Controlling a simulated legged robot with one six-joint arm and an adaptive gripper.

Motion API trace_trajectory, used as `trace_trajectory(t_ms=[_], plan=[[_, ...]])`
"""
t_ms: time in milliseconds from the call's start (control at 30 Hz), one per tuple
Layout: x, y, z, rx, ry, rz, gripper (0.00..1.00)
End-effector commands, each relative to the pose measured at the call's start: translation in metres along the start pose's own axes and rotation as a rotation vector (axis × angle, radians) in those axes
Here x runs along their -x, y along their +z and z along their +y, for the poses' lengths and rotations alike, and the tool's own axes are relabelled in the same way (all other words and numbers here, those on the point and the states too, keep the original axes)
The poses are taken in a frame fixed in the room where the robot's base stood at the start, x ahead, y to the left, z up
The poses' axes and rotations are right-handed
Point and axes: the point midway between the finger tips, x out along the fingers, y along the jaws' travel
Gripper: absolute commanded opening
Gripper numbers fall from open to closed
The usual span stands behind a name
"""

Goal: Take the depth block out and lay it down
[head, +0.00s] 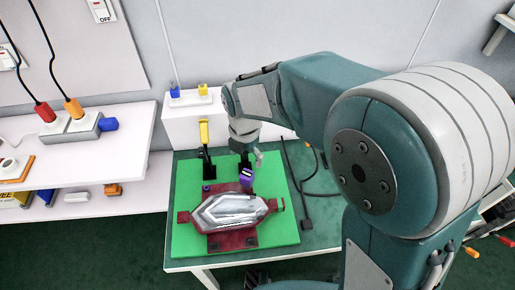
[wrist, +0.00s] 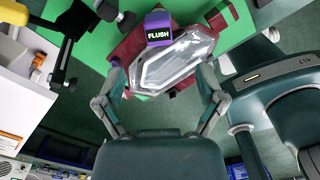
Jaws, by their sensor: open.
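The purple block marked FLUSH (wrist: 158,28), which I take to be the depth block, sits at the far edge of the clear tail lamp (wrist: 172,62). In the head view the purple block (head: 246,177) stands upright just behind the lamp (head: 230,211), close under my gripper (head: 250,157). The lamp lies in a dark red holder (head: 232,240) on a green board. In the wrist view my gripper (wrist: 160,72) is open, with its fingers spread on either side of the lamp and nothing between them but the view of it. The block's lower part is hidden.
Black clamps, one with a yellow handle (head: 204,132), stand at the back of the green board (head: 185,240). A white box (head: 180,130) stands behind. A black cable and tool (head: 306,222) lie to the right. A white shelf (head: 130,200) is at left. The board's front is clear.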

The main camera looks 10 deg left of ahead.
Motion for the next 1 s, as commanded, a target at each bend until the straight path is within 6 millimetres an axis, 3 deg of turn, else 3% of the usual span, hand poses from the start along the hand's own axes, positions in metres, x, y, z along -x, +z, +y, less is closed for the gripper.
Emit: trace_trajectory(t_ms=[267, 800, 1000], plan=[[-0.021, -0.004, 0.008, 0.090, -0.014, 0.009, 0.89], [-0.104, -0.004, 0.005, 0.086, -0.013, 0.009, 0.89], [-0.116, -0.004, 0.005, 0.086, -0.010, 0.008, 0.89]])
